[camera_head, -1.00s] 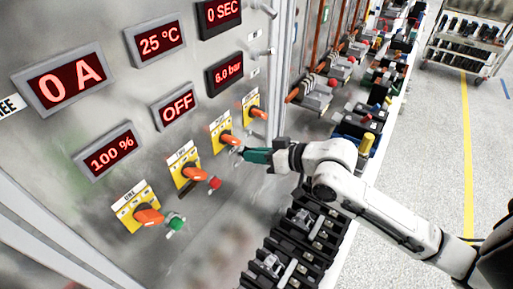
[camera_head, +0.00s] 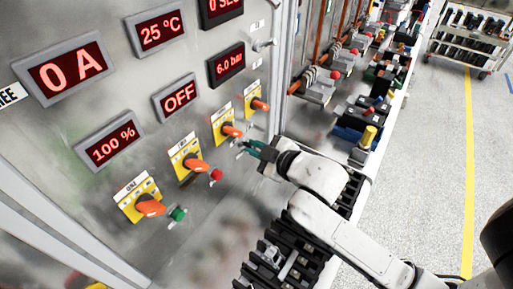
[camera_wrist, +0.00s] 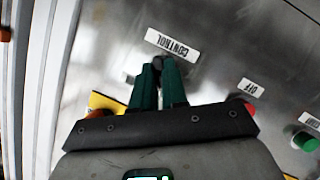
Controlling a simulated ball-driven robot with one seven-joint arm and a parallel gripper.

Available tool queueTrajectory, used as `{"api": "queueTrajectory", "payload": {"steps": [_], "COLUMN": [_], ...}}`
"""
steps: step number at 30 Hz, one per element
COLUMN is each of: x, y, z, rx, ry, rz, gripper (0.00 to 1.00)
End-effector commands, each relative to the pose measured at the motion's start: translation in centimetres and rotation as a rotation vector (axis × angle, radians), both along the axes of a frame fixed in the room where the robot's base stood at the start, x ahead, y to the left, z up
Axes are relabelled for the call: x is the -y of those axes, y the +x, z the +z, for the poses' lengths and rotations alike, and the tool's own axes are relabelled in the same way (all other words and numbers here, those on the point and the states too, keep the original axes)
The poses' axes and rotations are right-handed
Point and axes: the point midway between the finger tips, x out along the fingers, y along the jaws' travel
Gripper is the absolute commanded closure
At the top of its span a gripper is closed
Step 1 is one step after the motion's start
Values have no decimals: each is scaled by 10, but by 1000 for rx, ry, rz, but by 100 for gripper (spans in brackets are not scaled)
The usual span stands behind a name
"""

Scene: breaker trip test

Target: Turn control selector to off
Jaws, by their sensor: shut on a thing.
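My gripper, with dark green fingers, is at the cabinet panel in the head view (camera_head: 243,147). In the wrist view its fingertips (camera_wrist: 158,72) are shut on a small dark knob (camera_wrist: 158,64), the control selector. The knob is just beside a white label reading CONTROL (camera_wrist: 172,44), upside down in this view. The fingers hide most of the knob, so its pointing direction cannot be told. In the head view the knob is too small and covered to make out.
Orange rotary handles on yellow plates line the panel; one (camera_head: 232,130) is close to my fingers. A red button (camera_head: 216,175) and a green button (camera_head: 178,214) stick out nearby. A display reads OFF (camera_head: 179,97). Black breaker parts (camera_head: 283,262) lie below my arm.

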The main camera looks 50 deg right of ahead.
Motion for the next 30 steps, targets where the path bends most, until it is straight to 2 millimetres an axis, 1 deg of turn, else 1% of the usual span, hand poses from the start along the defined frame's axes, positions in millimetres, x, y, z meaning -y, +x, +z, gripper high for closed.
{"api": "queueTrajectory", "payload": {"steps": [6,12,28,29,30], "x": [-1,-1,-2,-2,-2], "y": [0,0,0,0,0], "z": [-1,-1,-1,-1,-1], "rx": [4,7,8,8,8], "ry": [-115,-175,-196,-196,-195], "rz": [-1,0,1,1,2], "gripper": [100,100,100,85,82]}}
